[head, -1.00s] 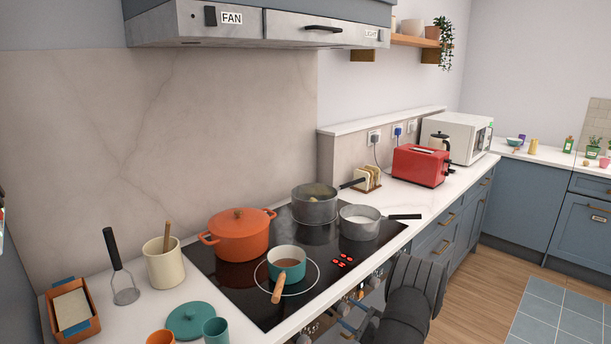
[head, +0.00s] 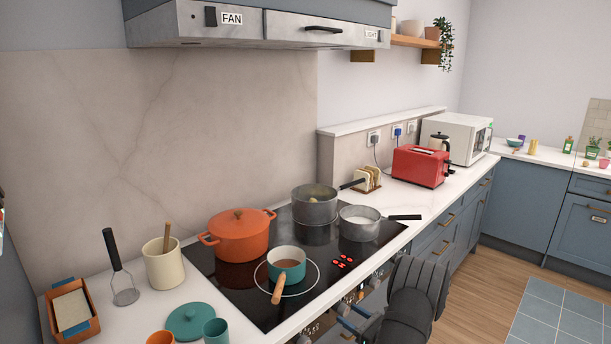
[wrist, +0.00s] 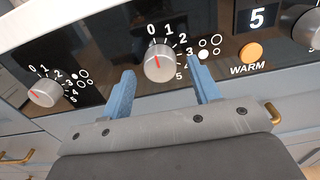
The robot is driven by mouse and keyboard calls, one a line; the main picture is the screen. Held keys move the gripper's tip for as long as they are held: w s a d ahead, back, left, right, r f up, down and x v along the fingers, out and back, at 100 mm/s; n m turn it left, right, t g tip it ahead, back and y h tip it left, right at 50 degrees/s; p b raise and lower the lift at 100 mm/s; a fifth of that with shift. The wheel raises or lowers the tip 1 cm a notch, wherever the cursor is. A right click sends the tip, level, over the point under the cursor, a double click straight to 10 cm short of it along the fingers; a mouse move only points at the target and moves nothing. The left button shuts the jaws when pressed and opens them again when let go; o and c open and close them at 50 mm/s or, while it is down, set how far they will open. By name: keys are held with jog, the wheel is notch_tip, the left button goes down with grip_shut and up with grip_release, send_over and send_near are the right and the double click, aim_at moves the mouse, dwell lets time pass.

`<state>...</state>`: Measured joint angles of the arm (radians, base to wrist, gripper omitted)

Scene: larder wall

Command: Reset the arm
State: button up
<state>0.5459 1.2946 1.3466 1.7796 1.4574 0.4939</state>
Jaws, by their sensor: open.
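My gripper (wrist: 161,66) is open and empty in the wrist view. Its two blue fingers stand on either side of a silver knob (wrist: 159,68) on the hob's front panel. I cannot tell whether they touch it. The knob's red mark points up, near 0.
An orange pot (head: 239,236), a teal saucepan (head: 286,266), a grey pot (head: 316,207) and a grey saucepan (head: 360,224) stand on the black hob. The teal saucepan's wooden handle points forward. A red toaster (head: 420,166) stands behind right. The floor (head: 470,305) at right is clear.

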jog(key=shift+v, duration=2)
